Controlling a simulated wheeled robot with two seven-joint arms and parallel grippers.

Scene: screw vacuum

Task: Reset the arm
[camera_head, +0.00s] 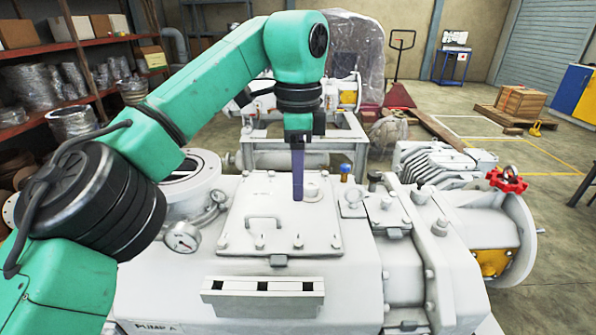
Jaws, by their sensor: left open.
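My left arm (205,75) is green with black joints. It comes in from the left, rises, bends at the top centre and points straight down. My left gripper (298,190) hangs at its end, open, with dark purple fingers that overlap edge-on in this view. Its tips show in front of the right part of the square bolted cover (290,218) on the white vacuum pump (345,280). I cannot tell whether the tips touch the cover. Nothing shows held between the fingers. My right gripper is not in view.
A pressure gauge (182,237) stands left of the cover, and a red valve handwheel (507,180) is at the right. A white slotted block (262,297) is at the pump's front. Shelves (60,90) fill the left; open floor (560,240) lies right.

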